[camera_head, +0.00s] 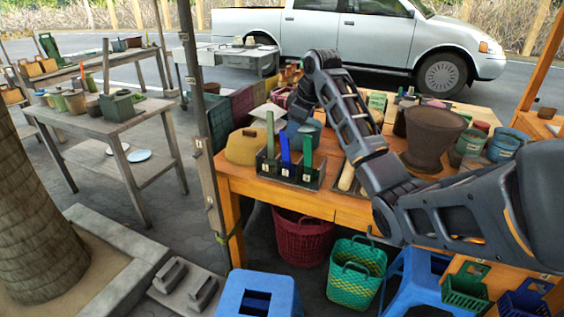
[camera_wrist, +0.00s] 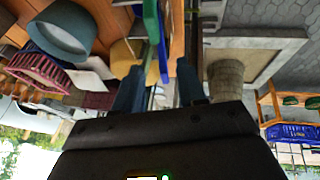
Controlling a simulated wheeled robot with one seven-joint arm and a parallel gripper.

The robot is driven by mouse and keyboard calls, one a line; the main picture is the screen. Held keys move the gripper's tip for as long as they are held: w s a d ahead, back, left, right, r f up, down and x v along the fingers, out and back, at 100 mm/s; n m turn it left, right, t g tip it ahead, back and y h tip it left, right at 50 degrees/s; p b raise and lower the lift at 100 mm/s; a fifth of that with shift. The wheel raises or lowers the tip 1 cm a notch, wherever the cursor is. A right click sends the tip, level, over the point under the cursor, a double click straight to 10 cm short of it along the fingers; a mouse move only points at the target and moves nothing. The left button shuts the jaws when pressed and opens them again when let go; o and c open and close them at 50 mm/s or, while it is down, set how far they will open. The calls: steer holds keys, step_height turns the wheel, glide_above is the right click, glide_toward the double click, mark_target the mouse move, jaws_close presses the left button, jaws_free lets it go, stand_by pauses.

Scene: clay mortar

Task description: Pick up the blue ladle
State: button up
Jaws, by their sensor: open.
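The blue ladle (camera_head: 285,155) stands upright by its handle in a dark divided holder (camera_head: 310,180) at the front left of the orange wooden table. A green ladle (camera_head: 270,136) stands to its left and another green ladle (camera_head: 307,151) to its right. In the wrist view, my gripper (camera_wrist: 160,80) is open, with one dark finger on each side. The blue ladle (camera_wrist: 163,48) and a green one (camera_wrist: 151,20) appear beyond the fingertips, near the gap between them. Nothing is visibly held. In the head view I cannot clearly make out the fingers.
A large brown mortar (camera_head: 432,135) stands right, beyond my arm. A wooden post (camera_head: 205,160) rises at the table's left corner. Baskets (camera_head: 355,272) and blue stools (camera_head: 263,292) are below.

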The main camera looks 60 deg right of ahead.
mark_target(282, 149)
steer(key=x, duration=0.3)
steer(key=p+x, duration=0.1)
steer(key=x, duration=0.3)
steer(key=shift+w+a+f, duration=0.15)
steer(key=shift+w, duration=0.2)
jaws_close()
